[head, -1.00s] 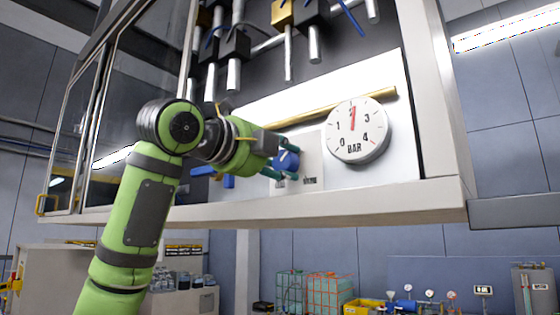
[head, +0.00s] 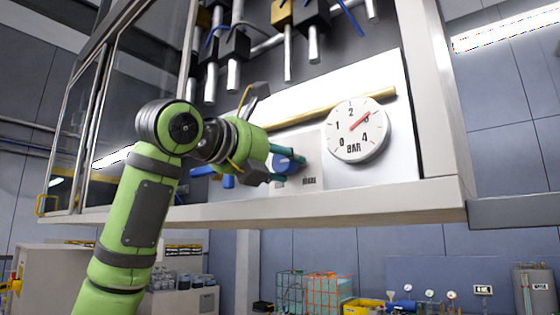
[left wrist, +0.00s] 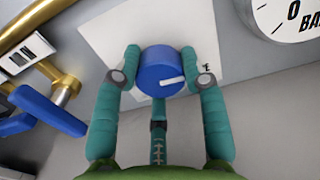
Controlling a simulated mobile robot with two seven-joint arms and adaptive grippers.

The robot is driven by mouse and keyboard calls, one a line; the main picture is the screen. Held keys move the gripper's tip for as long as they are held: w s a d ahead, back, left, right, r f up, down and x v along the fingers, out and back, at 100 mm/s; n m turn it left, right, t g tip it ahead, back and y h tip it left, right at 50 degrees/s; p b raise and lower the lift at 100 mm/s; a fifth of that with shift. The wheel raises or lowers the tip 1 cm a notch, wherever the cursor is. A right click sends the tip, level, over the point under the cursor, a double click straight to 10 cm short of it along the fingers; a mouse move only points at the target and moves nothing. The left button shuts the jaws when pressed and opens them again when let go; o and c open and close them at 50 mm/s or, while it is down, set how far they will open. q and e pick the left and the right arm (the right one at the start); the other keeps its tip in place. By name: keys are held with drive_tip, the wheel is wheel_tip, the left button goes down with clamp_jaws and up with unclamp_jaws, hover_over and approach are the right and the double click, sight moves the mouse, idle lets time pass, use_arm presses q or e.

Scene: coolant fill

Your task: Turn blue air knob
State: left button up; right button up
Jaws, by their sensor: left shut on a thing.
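The blue knob (head: 281,164) sits on a white plate on the cabinet's back panel. It also shows in the left wrist view (left wrist: 158,74), with a white pointer mark aimed to the right. My left gripper (head: 290,168) is shut on the knob, with one teal finger on each side of it in the left wrist view (left wrist: 161,62). The round pressure gauge (head: 357,130), marked BAR, is right of the knob, and its red needle points at about 3. My right gripper is not in view.
A blue lever handle (left wrist: 38,112) and a brass pipe (left wrist: 68,82) lie left of the knob. Another brass bar (head: 330,110) runs above it. The cabinet's pale lower ledge (head: 330,208) is below, and valves with metal pipes (head: 288,62) hang above.

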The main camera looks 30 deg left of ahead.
use_arm(q)
drive_tip(key=shift+w+f+m, duration=0.1)
drive_tip(key=shift+f+m, duration=0.05)
drive_tip(key=shift+m, duration=0.45)
drive_tip(key=shift+f, duration=0.1)
drive_tip(key=o, duration=1.1)
drive_tip(key=shift+o, duration=0.2)
drive_tip(key=shift+w, duration=0.15)
drive_tip(key=shift+s, duration=0.4)
drive_tip(key=s, duration=1.1)
drive_tip(key=shift+a, duration=0.45)
